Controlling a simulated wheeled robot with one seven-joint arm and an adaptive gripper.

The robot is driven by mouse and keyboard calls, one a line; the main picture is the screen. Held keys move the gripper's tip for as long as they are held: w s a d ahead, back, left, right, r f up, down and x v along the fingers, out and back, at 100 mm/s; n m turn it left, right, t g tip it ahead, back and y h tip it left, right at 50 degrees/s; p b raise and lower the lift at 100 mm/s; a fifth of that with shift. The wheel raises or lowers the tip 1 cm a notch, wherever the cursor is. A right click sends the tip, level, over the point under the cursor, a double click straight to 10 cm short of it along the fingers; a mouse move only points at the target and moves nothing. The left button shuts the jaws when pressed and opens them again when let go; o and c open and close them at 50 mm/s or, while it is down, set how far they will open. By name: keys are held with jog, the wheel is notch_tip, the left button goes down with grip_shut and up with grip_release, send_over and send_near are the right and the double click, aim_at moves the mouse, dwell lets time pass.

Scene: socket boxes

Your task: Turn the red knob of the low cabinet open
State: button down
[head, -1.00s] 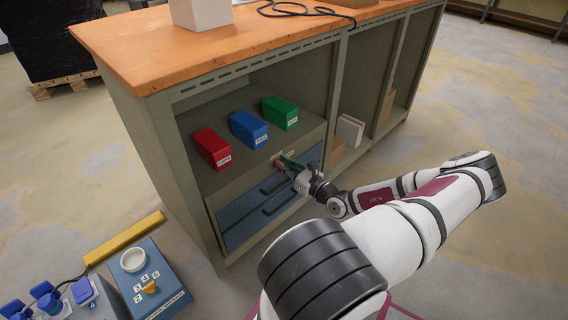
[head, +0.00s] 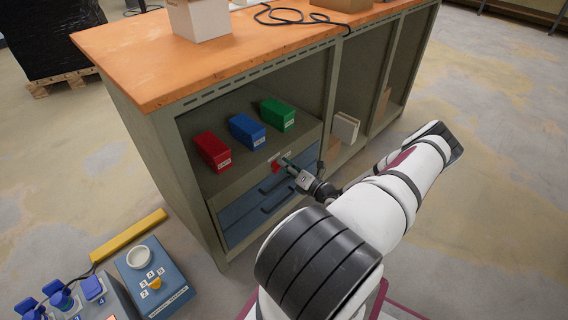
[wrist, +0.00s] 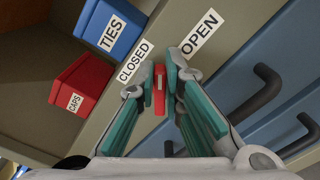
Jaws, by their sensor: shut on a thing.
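The low cabinet (head: 160,150) is a grey-green bench with an orange top. Its red knob (wrist: 159,90) is a small bar on the front rail, between a CLOSED label (wrist: 133,62) and an OPEN label (wrist: 200,34). In the wrist view the bar stands nearly upright, with the labels slanted. My gripper (wrist: 160,84) is shut on the knob, one green-padded finger on each side. In the head view my gripper (head: 284,165) reaches the rail from the right. The knob's red (head: 275,169) shows just beside the fingers; its base is hidden.
Red (head: 212,150), blue (head: 246,131) and green (head: 277,114) boxes stand on the shelf above the knob. Blue drawers (head: 245,215) with dark handles lie below it. A blue switch box (head: 155,280) and a yellow bar (head: 128,235) are on the left.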

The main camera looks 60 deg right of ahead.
jog(key=m, duration=0.3)
jog(key=shift+d+f+m, duration=0.15)
jog(key=shift+f+m, duration=0.35)
jog(key=shift+m, duration=0.7)
jog(key=shift+f+m, duration=0.15)
jog(key=shift+m, duration=0.75)
jog(key=c, duration=1.7)
grip_release()
jog(key=shift+s, duration=0.15)
jog(key=v, duration=1.1)
jog(key=shift+s, duration=0.35)
